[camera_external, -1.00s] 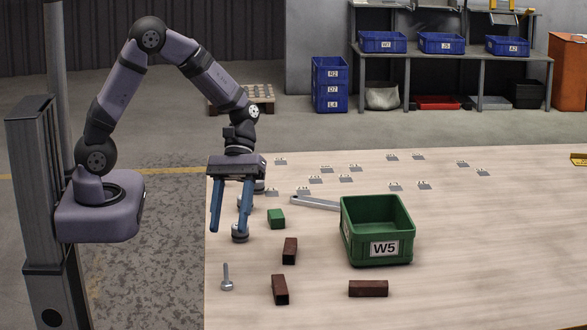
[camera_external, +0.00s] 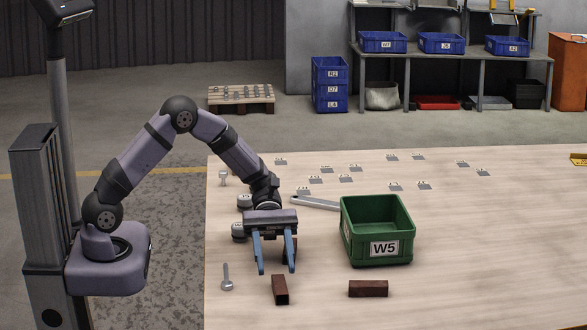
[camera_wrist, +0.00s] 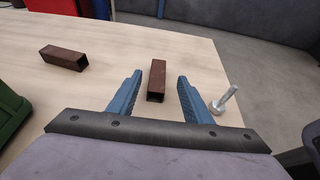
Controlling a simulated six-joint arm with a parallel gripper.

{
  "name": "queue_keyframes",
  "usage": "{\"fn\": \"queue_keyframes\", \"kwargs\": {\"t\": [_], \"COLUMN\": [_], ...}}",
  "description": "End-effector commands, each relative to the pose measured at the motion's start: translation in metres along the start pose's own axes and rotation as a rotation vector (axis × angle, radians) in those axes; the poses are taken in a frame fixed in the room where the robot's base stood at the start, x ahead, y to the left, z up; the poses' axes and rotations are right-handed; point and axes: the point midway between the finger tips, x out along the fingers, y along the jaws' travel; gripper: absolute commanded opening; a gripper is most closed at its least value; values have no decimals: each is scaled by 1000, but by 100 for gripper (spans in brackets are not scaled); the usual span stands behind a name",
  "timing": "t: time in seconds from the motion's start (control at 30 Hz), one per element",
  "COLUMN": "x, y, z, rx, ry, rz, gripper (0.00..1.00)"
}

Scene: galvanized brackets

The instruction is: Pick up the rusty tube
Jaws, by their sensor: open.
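My gripper is open, fingers pointing down, with nothing held.
A green bin (camera_external: 377,250) labelled W5 stands to the right; its edge shows in the wrist view (camera_wrist: 12,110). A bolt (camera_external: 227,278) stands left of the front tube, also in the wrist view (camera_wrist: 224,102). A grey wrench (camera_external: 315,202) lies behind. The table's right side is largely clear.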

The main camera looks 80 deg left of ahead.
Motion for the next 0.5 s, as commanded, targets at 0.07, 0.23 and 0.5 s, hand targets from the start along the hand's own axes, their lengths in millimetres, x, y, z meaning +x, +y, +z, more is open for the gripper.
{"fn": "queue_keyframes", "kwargs": {"t": [0.07, 0.23, 0.5], "x": [7, 17, 33], "y": [0, 0, 1], "z": [0, 0, -2], "rx": [1, 0, 0], "ry": [0, 1, 2], "rz": [-3, -1, -4], "gripper": [45, 45, 45]}}
